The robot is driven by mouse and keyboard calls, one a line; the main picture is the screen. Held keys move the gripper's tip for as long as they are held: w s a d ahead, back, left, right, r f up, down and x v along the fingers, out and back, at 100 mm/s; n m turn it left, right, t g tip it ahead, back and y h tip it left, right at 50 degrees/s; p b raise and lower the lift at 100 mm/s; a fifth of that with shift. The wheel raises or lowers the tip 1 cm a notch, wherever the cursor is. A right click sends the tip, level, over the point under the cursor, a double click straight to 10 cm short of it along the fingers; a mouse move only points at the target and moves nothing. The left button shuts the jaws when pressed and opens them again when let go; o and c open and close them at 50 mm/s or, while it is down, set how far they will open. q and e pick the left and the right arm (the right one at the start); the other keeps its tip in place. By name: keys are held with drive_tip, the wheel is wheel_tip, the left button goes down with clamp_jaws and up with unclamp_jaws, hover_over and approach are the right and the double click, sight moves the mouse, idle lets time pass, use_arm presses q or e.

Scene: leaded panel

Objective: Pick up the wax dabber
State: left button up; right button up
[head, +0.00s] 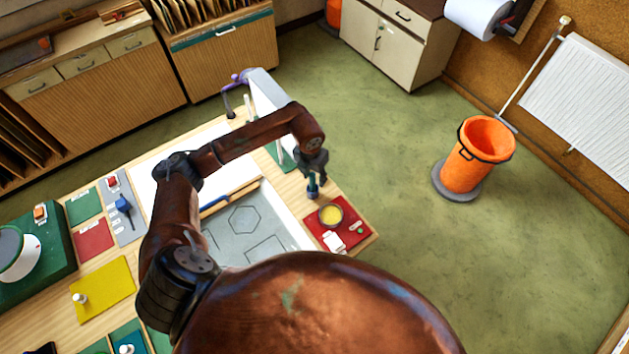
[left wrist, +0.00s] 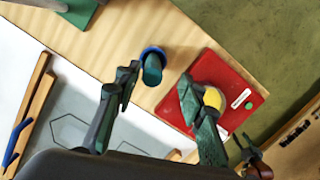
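A teal, round-ended cylinder with a blue ring at its base, which I take to be the wax dabber (head: 313,189), stands on the wooden table beside the red mat. In the left wrist view the dabber (left wrist: 152,69) shows just beyond and between my fingertips. My left gripper (head: 313,168) points down over it from above. In the left wrist view the two fingers of this gripper (left wrist: 158,80) are spread wide, with a gap on both sides of the dabber. Whether a finger touches it cannot be told. My right gripper is in neither view.
A dark tin of yellow wax (head: 331,215) sits on a red mat (head: 351,228) close by; my finger partly covers the tin in the wrist view. A grey drawing sheet (head: 243,225) with a wooden strip (head: 229,196) lies left. An orange bin (head: 468,165) stands on the floor.

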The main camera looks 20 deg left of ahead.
sight(312, 182)
use_arm(q)
drive_tip(key=shift+a+f, duration=0.15)
drive_tip(key=shift+f, duration=0.3)
drive_tip(key=f, duration=0.1)
drive_tip(key=f+p, duration=0.1)
drive_tip(key=f, duration=0.1)
drive_tip(key=f+p, duration=0.1)
drive_tip(key=shift+w+a+f, duration=0.15)
drive_tip(key=shift+w+a, duration=0.1)
drive_tip(key=shift+a, duration=0.1)
drive_tip(key=shift+w+f, duration=0.1)
drive_tip(key=shift+f, duration=0.25)
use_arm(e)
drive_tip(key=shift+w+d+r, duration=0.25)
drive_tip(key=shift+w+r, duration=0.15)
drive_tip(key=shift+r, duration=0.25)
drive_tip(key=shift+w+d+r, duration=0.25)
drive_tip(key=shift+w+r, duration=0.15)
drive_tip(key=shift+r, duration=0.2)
use_arm(q)
drive_tip(key=c, duration=0.7)
clamp_jaws()
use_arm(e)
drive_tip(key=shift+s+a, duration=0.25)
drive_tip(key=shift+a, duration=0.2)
